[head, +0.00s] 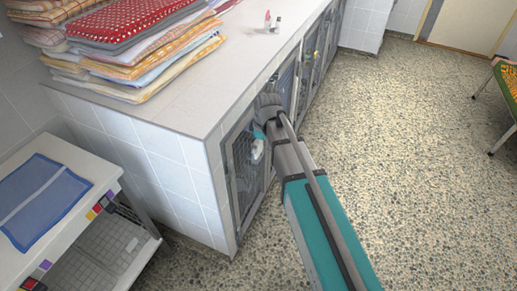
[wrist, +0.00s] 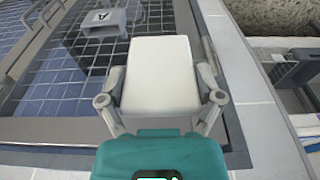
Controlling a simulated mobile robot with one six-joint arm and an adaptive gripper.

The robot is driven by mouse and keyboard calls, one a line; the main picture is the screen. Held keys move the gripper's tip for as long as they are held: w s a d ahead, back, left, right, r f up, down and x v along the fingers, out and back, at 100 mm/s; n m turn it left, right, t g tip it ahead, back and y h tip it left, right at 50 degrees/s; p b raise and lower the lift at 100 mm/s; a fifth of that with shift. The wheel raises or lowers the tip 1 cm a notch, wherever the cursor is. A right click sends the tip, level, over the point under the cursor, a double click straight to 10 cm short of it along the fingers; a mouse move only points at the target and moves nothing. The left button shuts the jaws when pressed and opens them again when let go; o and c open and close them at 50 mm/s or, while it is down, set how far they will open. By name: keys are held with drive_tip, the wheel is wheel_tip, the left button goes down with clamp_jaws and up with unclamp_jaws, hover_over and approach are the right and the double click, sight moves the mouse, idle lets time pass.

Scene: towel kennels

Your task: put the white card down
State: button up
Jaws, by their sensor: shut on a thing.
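My gripper (wrist: 160,85) is shut on the white card (wrist: 160,72), a blank pale panel with rounded corners between its two fingers in the wrist view. The card is held in front of a kennel door with a grey metal frame (wrist: 205,14). In the head view my arm reaches to the kennel fronts under the counter, and a small white piece, probably the card (head: 257,150), shows beside a kennel door (head: 243,185). The fingertips are too small to make out there. A grey bracket marked with an A (wrist: 98,18) is beyond the card at upper left in the wrist view.
Stacks of folded towels (head: 140,40) lie on the tiled counter (head: 200,95), with small pink and white items (head: 272,22) farther back. A white cart (head: 75,155) with a blue cloth (head: 42,198) stands at left.

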drive_tip(key=w+a+f+b, duration=0.1)
drive_tip(key=w+f+b, duration=0.7)
drive_tip(key=w, duration=0.3)
drive_tip(key=shift+w+f, duration=0.2)
drive_tip(key=shift+w, duration=0.1)
drive_tip(key=shift+f, duration=0.1)
drive_tip(key=f+b, duration=0.4)
drive_tip(key=shift+w, duration=0.4)
drive_tip(key=shift+f+b, duration=0.55)
drive_tip(key=shift+b, duration=0.05)
drive_tip(key=o, duration=1)
